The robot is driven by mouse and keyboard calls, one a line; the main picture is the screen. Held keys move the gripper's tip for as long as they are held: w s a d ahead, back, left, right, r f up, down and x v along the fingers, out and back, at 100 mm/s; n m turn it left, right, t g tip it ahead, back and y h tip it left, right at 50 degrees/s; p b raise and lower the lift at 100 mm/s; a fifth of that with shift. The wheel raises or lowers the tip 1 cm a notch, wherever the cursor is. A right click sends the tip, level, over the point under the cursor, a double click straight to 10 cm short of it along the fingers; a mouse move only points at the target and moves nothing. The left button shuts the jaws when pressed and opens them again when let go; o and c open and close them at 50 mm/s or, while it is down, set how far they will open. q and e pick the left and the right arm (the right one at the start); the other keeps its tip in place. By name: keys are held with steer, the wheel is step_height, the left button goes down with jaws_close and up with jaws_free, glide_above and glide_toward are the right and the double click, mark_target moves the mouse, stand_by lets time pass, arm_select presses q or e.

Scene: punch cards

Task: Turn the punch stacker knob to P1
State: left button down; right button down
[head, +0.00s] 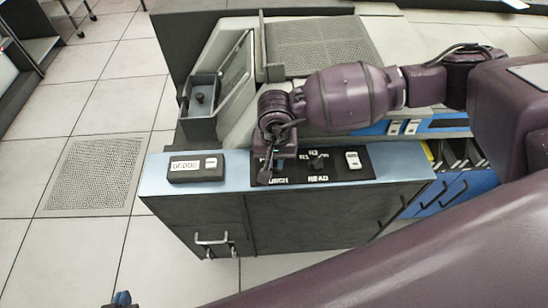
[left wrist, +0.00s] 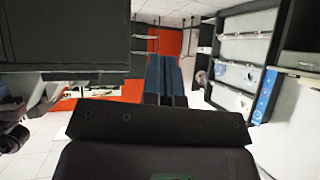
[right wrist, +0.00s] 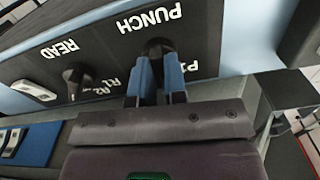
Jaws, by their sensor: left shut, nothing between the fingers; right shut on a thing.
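The black control panel (head: 335,172) on the cabinet's blue top carries the PUNCH and READ knobs. The PUNCH knob (right wrist: 158,46) is dark and partly hidden by my right fingers. My right gripper (right wrist: 160,80) is shut on this knob, with its blue fingers on either side of it. In the head view my right gripper (head: 268,162) reaches down at the panel's left part and hides the knob. White P labels (right wrist: 188,66) show beside the knob; its exact pointing is unclear. My left gripper (left wrist: 165,80) is shut and empty, away from the panel; its tip shows at the head view's bottom left (head: 122,299).
The READ knob (right wrist: 76,76) stands next to the PUNCH knob, with R1 and R2 labels. A white switch (head: 353,160) is to its right. A counter box (head: 196,167) sits left of the panel. A grey tray (head: 200,125) stands behind. Floor at left is clear.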

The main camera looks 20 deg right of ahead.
steer(key=shift+f+n+b, duration=0.1)
steer(key=shift+n+b, duration=0.2)
steer(key=shift+n, duration=0.7)
steer(key=n+b, duration=0.1)
steer(key=n, duration=0.1)
steer(key=shift+n, duration=0.3)
steer(key=n+b, duration=0.1)
steer(key=n, duration=0.2)
steer(key=shift+w+n+b, duration=0.1)
steer(key=shift+n+b, duration=0.3)
steer(key=shift+n, duration=0.8)
steer(key=shift+r, duration=0.2)
steer(key=c, duration=1.2)
jaws_free()
steer(key=shift+o, duration=0.2)
